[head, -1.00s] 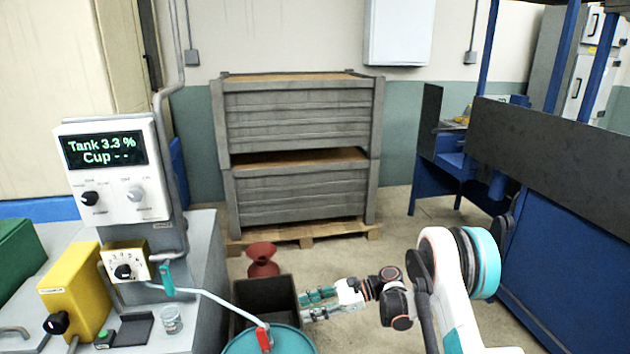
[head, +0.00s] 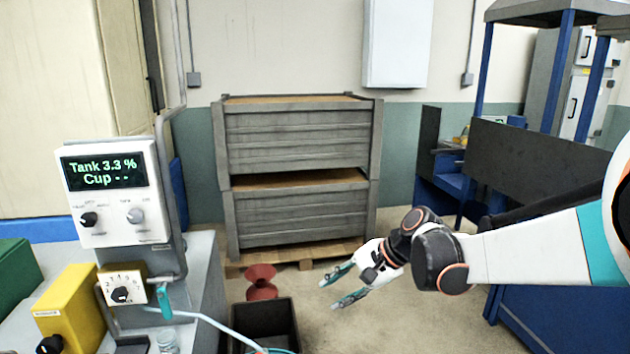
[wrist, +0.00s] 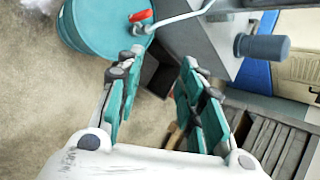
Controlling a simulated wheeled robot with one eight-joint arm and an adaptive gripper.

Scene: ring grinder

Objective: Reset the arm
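My gripper (head: 343,285) is in the middle of the head view, held out to the left on my white and teal arm, above the concrete floor. Its two teal fingers are spread apart with nothing between them. In the wrist view, my gripper (wrist: 160,95) also shows open and empty, with both fingers apart. It is to the right of the black bin (head: 266,322) and the red funnel (head: 261,282), touching neither in the head view.
A control box (head: 110,190) reads "Tank 3.3 %" on the left, by a yellow unit (head: 72,312). A teal drum (wrist: 90,28) with a red handle (wrist: 140,16) shows in the wrist view. Stacked grey crates (head: 295,150) stand behind. Blue machinery (head: 550,310) is at right.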

